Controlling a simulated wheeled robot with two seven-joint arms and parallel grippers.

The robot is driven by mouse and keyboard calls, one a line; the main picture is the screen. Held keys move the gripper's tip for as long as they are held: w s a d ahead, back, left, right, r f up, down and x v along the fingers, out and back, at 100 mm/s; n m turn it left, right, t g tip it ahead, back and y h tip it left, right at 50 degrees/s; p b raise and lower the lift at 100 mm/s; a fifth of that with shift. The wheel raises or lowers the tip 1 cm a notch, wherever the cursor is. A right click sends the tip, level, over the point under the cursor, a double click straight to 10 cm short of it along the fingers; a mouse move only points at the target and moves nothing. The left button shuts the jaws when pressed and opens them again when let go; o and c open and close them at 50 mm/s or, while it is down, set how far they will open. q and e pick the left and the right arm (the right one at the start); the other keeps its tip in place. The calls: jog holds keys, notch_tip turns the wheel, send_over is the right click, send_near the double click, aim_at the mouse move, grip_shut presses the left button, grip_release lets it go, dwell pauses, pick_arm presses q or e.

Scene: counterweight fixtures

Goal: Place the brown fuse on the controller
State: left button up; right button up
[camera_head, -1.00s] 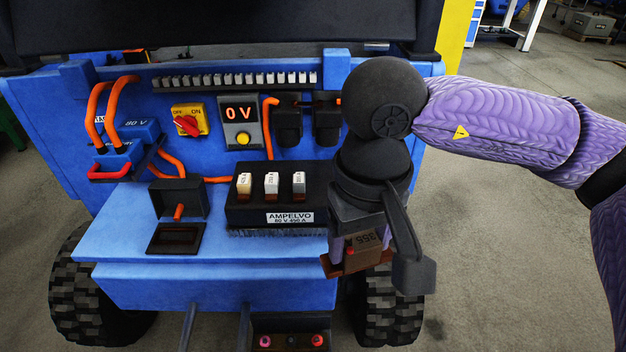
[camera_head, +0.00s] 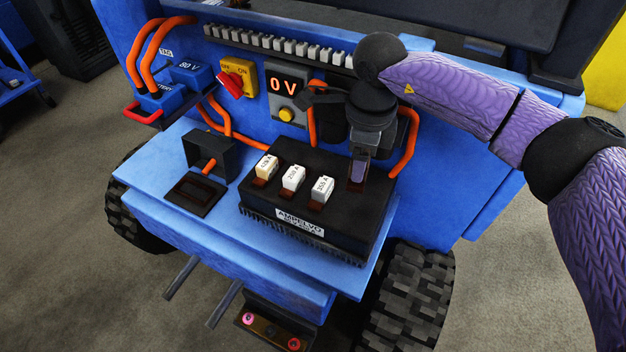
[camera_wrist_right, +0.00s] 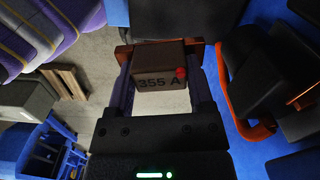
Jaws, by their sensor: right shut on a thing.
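The brown fuse (camera_wrist_right: 160,66), marked 355 A with a red dot, sits between the fingers of my right gripper (camera_wrist_right: 163,90) in the right wrist view. In the head view my right gripper (camera_head: 358,170) is upright over the right end of the black controller (camera_head: 330,232), labelled AMPELVO. Only a sliver of brown (camera_head: 357,187) shows below its fingers there. Whether the fuse touches the controller cannot be told. Three pale fuses, a cream one (camera_head: 266,167) and two white ones (camera_head: 293,178) (camera_head: 323,189), stand in a row on the controller. My left gripper is out of view.
A display (camera_head: 288,85) reads 0 V beside a red and yellow switch (camera_head: 236,80). Orange cables (camera_head: 403,145) run close to the right gripper. A dark lever box (camera_head: 208,155) stands left of the controller. The blue deck (camera_head: 150,195) is clear at front left.

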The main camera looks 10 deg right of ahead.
aim_at(352, 208)
jog(key=shift+w+d+f+m, duration=0.1)
jog(key=shift+w+f+m, duration=0.1)
jog(key=shift+f+m, duration=0.35)
jog(key=shift+w+d+f+m, duration=0.1)
jog(key=shift+w+f+m, duration=0.2)
jog(key=shift+m, duration=0.35)
notch_tip(352, 208, down, 10)
jog(key=b, duration=0.4)
jog(key=shift+s, duration=0.1)
jog(key=shift+r, duration=0.15)
jog(key=o, duration=0.6)
jog(key=shift+f, duration=0.2)
jog(key=shift+o, duration=2.1)
